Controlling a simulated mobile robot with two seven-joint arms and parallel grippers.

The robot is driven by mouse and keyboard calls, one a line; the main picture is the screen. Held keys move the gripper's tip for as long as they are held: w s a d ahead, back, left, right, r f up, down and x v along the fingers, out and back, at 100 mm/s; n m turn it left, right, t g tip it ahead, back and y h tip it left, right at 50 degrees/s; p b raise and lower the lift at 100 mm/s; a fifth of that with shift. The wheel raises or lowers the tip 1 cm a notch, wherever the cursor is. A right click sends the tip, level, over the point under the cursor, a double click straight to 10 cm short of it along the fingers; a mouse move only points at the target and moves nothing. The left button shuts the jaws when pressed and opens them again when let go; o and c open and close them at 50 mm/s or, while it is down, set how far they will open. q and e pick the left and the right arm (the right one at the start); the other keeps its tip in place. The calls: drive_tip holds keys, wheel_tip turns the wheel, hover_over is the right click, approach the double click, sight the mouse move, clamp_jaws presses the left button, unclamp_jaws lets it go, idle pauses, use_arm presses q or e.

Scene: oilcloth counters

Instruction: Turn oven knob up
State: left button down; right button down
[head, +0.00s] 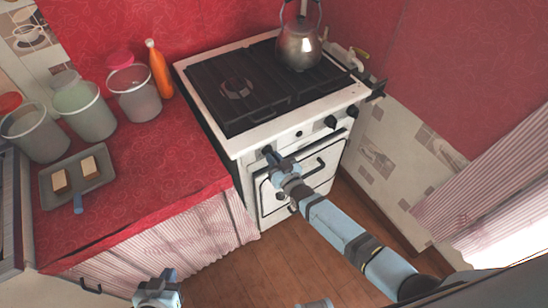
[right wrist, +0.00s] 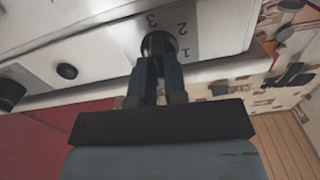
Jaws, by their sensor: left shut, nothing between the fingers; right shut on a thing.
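The white oven (head: 243,140) stands in the middle of the head view, with dark knobs along its front panel. My right gripper (head: 272,157) is at the leftmost oven knob (head: 267,150). In the right wrist view its two dark fingers (right wrist: 158,62) are closed on this oven knob (right wrist: 158,42), which is partly hidden by them. Printed numbers 1, 2 and 3 show around the knob on a grey patch. My left gripper (head: 166,276) is shut and empty, low in the head view in front of the left counter.
The oven door handle (head: 310,170) is just below the right gripper. A kettle (head: 298,46) stands on the hob. The red counter (head: 150,175) holds several canisters, an orange bottle (head: 158,70) and a tray (head: 97,190). Wooden floor (head: 235,265) is free in front.

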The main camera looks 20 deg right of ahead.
drive_tip(key=shift+n, duration=0.5)
drive_tip(key=c, duration=1.2)
unclamp_jaws()
drive_tip(key=shift+o, duration=0.2)
drive_tip(key=v, duration=1.3)
drive_tip(key=shift+s, duration=0.4)
drive_tip(key=shift+d, duration=0.1)
